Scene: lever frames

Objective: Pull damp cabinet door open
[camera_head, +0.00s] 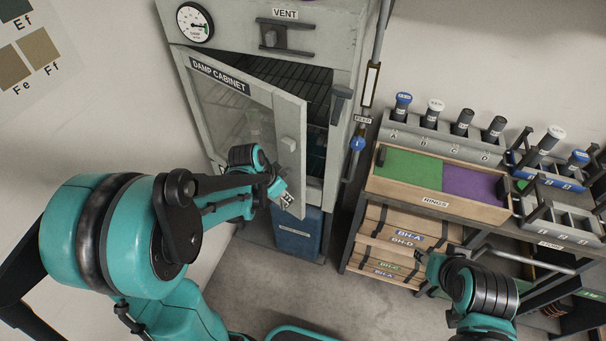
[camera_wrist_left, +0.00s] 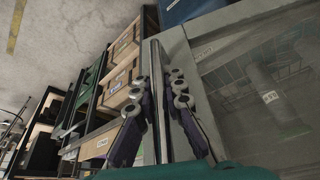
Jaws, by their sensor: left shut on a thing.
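The damp cabinet door (camera_head: 235,115) is a grey frame with a glass pane and a name label. It stands ajar, swung out from the cabinet (camera_head: 345,60), with dark wire shelves showing behind it. My left gripper (camera_head: 279,190) is at the lower free side of the door. The door's pane (camera_wrist_left: 270,85) shows at the right there. My right gripper (camera_head: 430,265) is at lower right, its fingers unclear.
A workbench with a green and purple rings tray (camera_head: 440,202) stands right of the cabinet. Wooden boxes (camera_head: 385,250) are stacked below it. A blue bin (camera_head: 298,232) stands under the cabinet. Grey floor in front is partly clear.

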